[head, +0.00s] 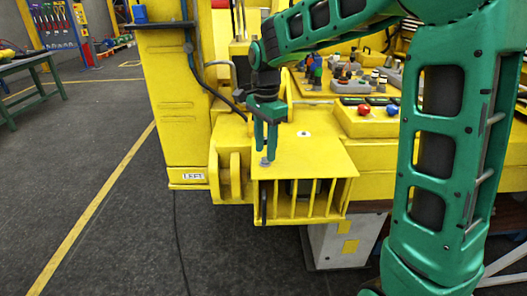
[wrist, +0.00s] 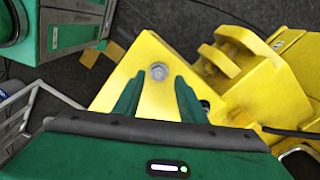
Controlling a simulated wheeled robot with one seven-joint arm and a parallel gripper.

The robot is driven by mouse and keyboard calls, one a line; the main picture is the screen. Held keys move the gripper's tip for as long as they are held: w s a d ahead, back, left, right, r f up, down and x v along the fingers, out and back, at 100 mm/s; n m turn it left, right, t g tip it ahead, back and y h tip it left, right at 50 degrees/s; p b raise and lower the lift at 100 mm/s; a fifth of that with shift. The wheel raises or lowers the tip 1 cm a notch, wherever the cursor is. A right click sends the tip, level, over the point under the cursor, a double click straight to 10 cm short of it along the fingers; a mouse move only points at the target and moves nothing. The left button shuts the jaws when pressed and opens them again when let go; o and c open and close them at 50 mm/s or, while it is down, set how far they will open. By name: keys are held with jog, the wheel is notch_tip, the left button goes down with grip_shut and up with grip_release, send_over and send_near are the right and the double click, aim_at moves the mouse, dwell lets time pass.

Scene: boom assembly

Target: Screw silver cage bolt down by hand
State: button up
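The silver cage bolt (wrist: 158,71) shows in the wrist view as a round grey head on the yellow top plate of the cage (wrist: 132,92). In the head view the bolt (head: 265,162) sits at the left side of the plate, below my gripper (head: 265,150). My gripper points down, with its fingertips just above or at the bolt head. In the wrist view my gripper (wrist: 158,88) has its two green fingers apart, and the bolt shows beyond and between the tips. I cannot tell whether the fingers touch the bolt. Its shank is hidden.
The barred yellow cage front (head: 305,200) lies below the plate. A yellow column (head: 170,100) with a cable stands at the left. A control panel with red and blue knobs (head: 378,110) is at the right. A green workbench (head: 30,65) stands far left, with clear floor between.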

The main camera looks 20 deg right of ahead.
aim_at(265, 158)
notch_tip(265, 158, up, 9)
jog(key=shift+r, duration=0.15)
dwell(0.5)
jog(key=s+d+f+n, duration=0.3)
jog(key=s+d+f, duration=0.1)
jog(key=s, duration=0.6)
jog(key=s+d+f+n, duration=0.3)
jog(key=s+d, duration=0.4)
jog(key=s, duration=0.4)
jog(key=s+d+f+n, duration=0.2)
jog(key=s+d+f, duration=0.3)
jog(key=s, duration=0.6)
jog(key=shift+d+n, duration=0.4)
jog(key=shift+d, duration=0.2)
jog(key=shift+f, duration=0.1)
jog(key=shift+w+f, duration=0.25)
jog(key=shift+w, duration=0.35)
